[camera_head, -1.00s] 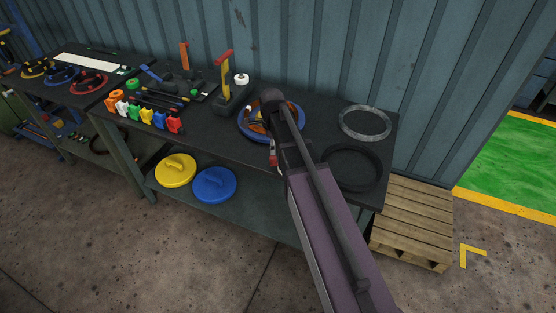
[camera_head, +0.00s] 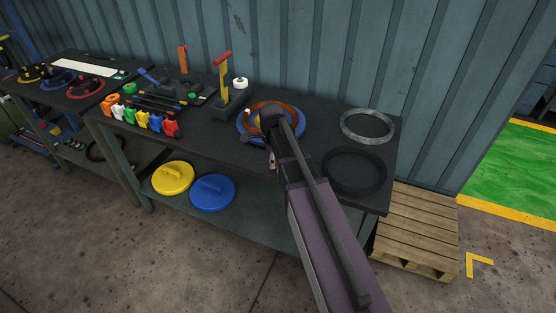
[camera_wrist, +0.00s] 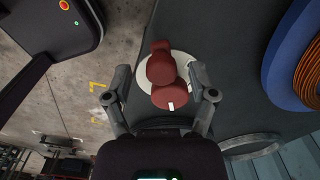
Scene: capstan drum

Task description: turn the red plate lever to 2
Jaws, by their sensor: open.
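The red plate lever (camera_wrist: 165,75) shows in the wrist view, over a round white plate (camera_wrist: 184,66). It has a small white mark near its lower end. My gripper (camera_wrist: 160,94) is open, with one finger on each side of the lever's lower part; I see no clear contact. No numbers are readable, so the lever's setting cannot be told. In the head view my arm hides the lever and most of my gripper near the bench's front edge.
A blue ring with orange coils (camera_head: 244,125) lies beside my arm on the dark bench (camera_head: 205,137); it also shows in the wrist view (camera_wrist: 291,58). A grey ring (camera_head: 366,125) and a black ring (camera_head: 355,172) lie to the right. A yellow-and-red upright lever (camera_head: 223,77) stands left.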

